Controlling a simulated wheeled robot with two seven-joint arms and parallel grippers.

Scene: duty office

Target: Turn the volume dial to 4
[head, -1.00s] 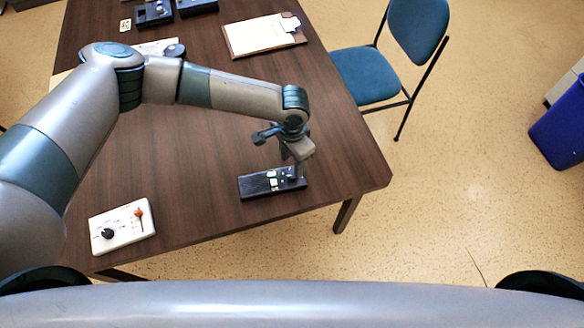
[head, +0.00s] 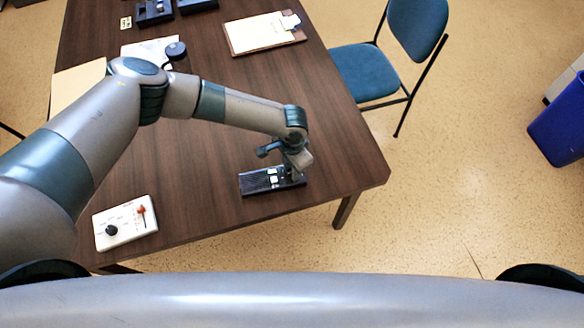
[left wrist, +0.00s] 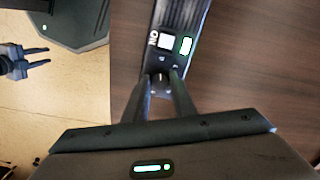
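A black device (head: 256,182) lies near the table's front right corner. In the left wrist view, the device (left wrist: 182,14) shows a grille, a white button marked ON and a green-lit window. A small round dial (left wrist: 160,84) sits at its near end; its numbers are not readable. The hand hides that end in the head view (head: 297,176). My right gripper (left wrist: 38,57) shows small at the left wrist view's edge, fingers apart and empty.
A white panel (head: 127,229) with a black knob and a red lever lies at the table's front left. A clipboard (head: 262,34) and dark devices lie farther back. A blue chair (head: 368,74) stands right of the table. A blue bin (head: 560,125) is at far right.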

